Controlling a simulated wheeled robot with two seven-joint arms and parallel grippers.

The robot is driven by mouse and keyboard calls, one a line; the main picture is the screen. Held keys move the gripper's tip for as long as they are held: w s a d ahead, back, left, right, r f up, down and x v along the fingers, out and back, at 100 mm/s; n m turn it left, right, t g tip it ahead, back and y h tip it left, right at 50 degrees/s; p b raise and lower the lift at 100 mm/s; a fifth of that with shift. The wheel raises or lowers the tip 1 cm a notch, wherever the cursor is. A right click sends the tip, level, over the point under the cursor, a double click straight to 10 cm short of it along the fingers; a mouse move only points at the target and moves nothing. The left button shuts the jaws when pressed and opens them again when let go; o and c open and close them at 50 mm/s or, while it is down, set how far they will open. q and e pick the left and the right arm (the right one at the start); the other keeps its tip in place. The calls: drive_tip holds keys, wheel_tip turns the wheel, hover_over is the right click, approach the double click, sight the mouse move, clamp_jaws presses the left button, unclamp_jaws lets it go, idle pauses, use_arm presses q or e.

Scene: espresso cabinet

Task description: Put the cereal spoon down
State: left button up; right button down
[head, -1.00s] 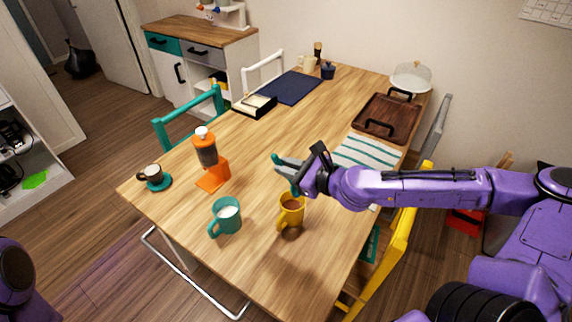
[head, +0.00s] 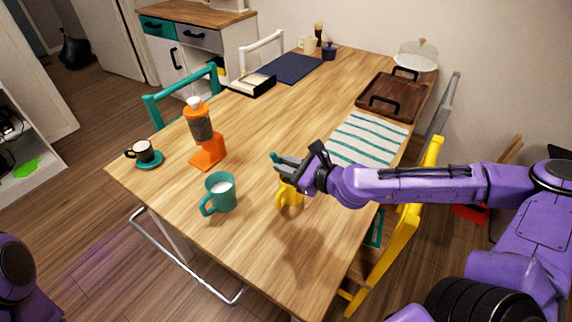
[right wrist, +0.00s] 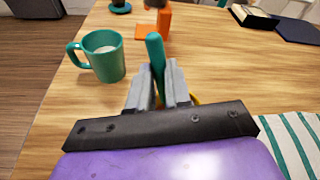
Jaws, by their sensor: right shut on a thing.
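My right gripper (head: 284,163) is shut on the teal cereal spoon (head: 275,157), and a short teal end sticks out past the fingertips. In the right wrist view the spoon (right wrist: 155,50) stands up between the two grey fingers (right wrist: 161,82); the rest of it is hidden. The gripper is above the table (head: 265,240), and in the head view it covers part of the yellow mug (head: 289,197). A sliver of yellow also shows behind the fingers in the wrist view. My left gripper is out of view.
A teal mug (head: 218,194) stands left of the gripper, with an orange grinder (head: 207,152) and a small cup on a teal saucer (head: 149,162) farther left. A striped cloth (head: 366,140) and a wooden tray (head: 391,98) lie right. The near table surface is clear.

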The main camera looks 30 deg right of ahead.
drive_tip(key=c, duration=1)
unclamp_jaws()
drive_tip(key=shift+s, duration=0.1)
drive_tip(key=s+d+p, duration=0.1)
drive_tip(key=s+p, duration=0.1)
drive_tip(key=s, duration=0.1)
drive_tip(key=s+d+p, duration=0.1)
drive_tip(key=s+p, duration=0.1)
drive_tip(key=p, duration=0.1)
drive_tip(key=s+d+p, duration=0.2)
drive_tip(key=s, duration=0.1)
drive_tip(key=shift+s+d, duration=0.1)
drive_tip(key=shift+s, duration=0.2)
